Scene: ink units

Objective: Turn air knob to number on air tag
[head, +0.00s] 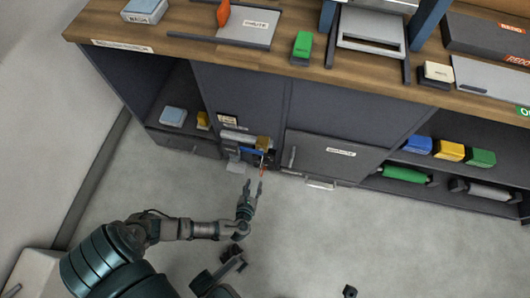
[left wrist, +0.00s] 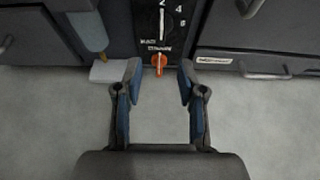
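A black dial panel (left wrist: 160,25) with white numbers shows at the top of the left wrist view, cut by the frame edge. A dark round knob (left wrist: 161,27) with a pale pointer line sits on it. The 2 and 4 are readable. An orange-red lever or knob (left wrist: 159,62) is below, near a small label whose text is unclear. In the head view the panel (head: 268,158) is small. I cannot make out a number on an air tag. My left gripper (left wrist: 157,82) is open and empty, short of the panel; in the head view it (head: 253,187) points at the cabinet.
A white pad (left wrist: 105,72) hangs left of the panel. A drawer front (head: 330,158) with handles is to the right, shelves with colored ink blocks (head: 450,150) further right. The wooden counter (head: 180,45) overhangs above. Grey floor (head: 330,230) in front is mostly clear.

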